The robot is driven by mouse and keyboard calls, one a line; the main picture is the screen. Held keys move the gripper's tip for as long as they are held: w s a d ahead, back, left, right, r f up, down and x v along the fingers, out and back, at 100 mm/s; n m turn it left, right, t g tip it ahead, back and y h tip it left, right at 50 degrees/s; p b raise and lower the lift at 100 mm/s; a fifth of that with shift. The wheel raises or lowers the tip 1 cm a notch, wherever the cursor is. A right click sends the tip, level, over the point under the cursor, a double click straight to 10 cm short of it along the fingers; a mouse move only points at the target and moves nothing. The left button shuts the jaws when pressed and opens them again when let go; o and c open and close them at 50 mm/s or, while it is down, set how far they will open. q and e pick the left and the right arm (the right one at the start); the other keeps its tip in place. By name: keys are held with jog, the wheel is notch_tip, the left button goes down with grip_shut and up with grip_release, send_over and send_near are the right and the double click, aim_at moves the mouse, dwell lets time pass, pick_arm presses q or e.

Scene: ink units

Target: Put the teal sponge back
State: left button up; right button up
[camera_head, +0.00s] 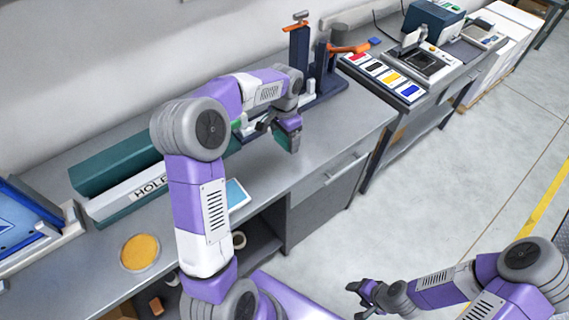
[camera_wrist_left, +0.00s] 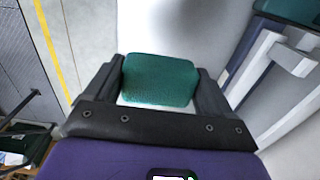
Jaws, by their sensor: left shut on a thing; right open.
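The teal sponge (camera_wrist_left: 160,80) is clamped between the two dark fingers of my left gripper (camera_wrist_left: 158,98) in the left wrist view. In the head view my left gripper (camera_head: 284,138) is above the grey worktop, right of the long teal unit, with the sponge (camera_head: 289,122) partly hidden by its fingers. The sponge appears held clear of the worktop. My right gripper (camera_head: 367,297) is open and empty at the lower right, over the floor in front of the worktop.
A long teal-and-white unit marked "HOLE" (camera_head: 115,175) lies along the worktop (camera_head: 272,172). A blue post stand (camera_head: 300,55) stands at the back. A tray of colour pads (camera_head: 385,77) is at right. A round yellow pad (camera_head: 140,252) and a light blue card (camera_head: 236,194) lie near the front edge.

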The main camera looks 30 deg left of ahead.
aim_at(285, 164)
pick_arm(q)
notch_tip(285, 164, down, 10)
jog(key=shift+r+b, duration=0.15)
jog(key=shift+b, duration=0.4)
jog(key=shift+f+b, duration=0.35)
jog(key=shift+f, duration=0.2)
jog(key=o, duration=0.9)
jog(key=shift+o, duration=0.2)
jog(key=shift+w+r+p, duration=0.15)
jog(key=shift+r+p, duration=0.25)
jog(key=shift+r, duration=1.7)
jog(key=shift+w+r+p, duration=0.1)
jog(key=shift+r+p, duration=0.25)
jog(key=shift+r, duration=1.75)
jog(key=shift+d, duration=0.1)
